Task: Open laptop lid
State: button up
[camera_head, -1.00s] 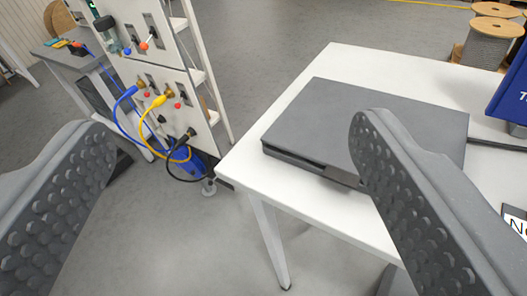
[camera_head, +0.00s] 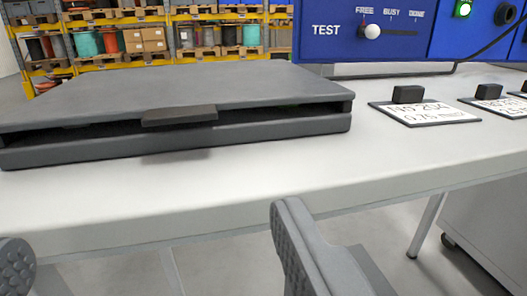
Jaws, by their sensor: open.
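The grey laptop (camera_head: 190,92) lies on the white table (camera_head: 400,165) at the left of the view. Its lid is down, with a dark gap between lid and base along the front. A dark tab (camera_head: 180,115) sticks out from the middle of the lid's front edge. My gripper (camera_head: 160,245) is open and empty, its fingers wide apart at the bottom of the view. It is in front of the table edge, lower in the picture than the laptop, and does not appear to touch it.
A blue test panel (camera_head: 385,30) with a white-knobbed switch stands behind the table at the right. Labelled plates (camera_head: 425,112) with dark blocks lie on the table's right side. Yellow racks (camera_head: 150,40) with reels and boxes stand far behind. The table front is clear.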

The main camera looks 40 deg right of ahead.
aim_at(181, 116)
jog(key=x, duration=1.3)
jog(key=shift+w+d, duration=0.25)
jog(key=shift+d, duration=0.1)
jog(key=c, duration=1.4)
